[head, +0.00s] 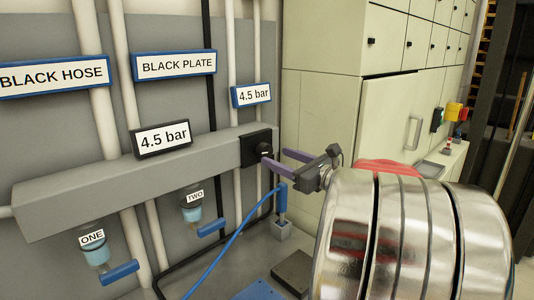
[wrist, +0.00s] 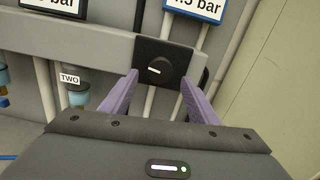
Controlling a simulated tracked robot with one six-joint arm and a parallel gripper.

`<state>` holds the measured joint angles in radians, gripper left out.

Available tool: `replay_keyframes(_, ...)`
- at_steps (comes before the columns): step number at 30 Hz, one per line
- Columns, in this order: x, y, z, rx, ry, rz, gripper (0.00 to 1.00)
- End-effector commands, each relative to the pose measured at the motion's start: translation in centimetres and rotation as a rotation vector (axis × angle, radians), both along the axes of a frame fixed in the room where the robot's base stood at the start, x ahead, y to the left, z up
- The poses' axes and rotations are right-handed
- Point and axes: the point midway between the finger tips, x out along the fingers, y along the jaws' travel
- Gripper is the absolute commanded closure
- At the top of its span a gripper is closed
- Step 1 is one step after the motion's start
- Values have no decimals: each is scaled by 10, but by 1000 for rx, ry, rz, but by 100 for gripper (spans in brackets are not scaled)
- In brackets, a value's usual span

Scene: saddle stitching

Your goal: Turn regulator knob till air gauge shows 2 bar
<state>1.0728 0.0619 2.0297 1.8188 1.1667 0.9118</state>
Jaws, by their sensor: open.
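The regulator knob (wrist: 159,70) is round and dark with a white pointer line, set on a black square plate at the right end of the grey manifold bar. The plate also shows in the head view (head: 256,147). The air gauge (head: 163,138) on top of the bar reads 4.5 bar. My gripper (wrist: 158,85) is open and empty, its two purple fingers pointing at the plate, one to each side below the knob. In the head view the fingers (head: 279,163) are close to the plate; I cannot tell whether they touch it.
A blue-framed sign (head: 251,95) above the knob also reads 4.5 bar. Bowls marked ONE (head: 95,245) and TWO (head: 195,205) hang under the bar with blue levers. A blue hose (head: 232,240) runs below my gripper. Pale cabinets (head: 330,120) stand to the right.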

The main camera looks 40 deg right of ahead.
Motion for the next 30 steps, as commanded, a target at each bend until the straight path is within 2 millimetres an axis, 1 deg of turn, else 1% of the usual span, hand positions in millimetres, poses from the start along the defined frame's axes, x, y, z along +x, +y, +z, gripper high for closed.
replay_keyframes(1, 9, 1, -1, 0, 1, 3, 45)
replay_keyframes(6, 35, 2, 0, -1, 0, 4, 45)
replay_keyframes(12, 57, 3, 0, -1, 0, 3, 45)
replay_keyframes(16, 62, 3, 0, -1, 1, 1, 45)
replay_keyframes(24, 62, 3, 0, -1, 0, 1, 46)
replay_keyframes(30, 62, 3, 0, -1, 0, 2, 60)
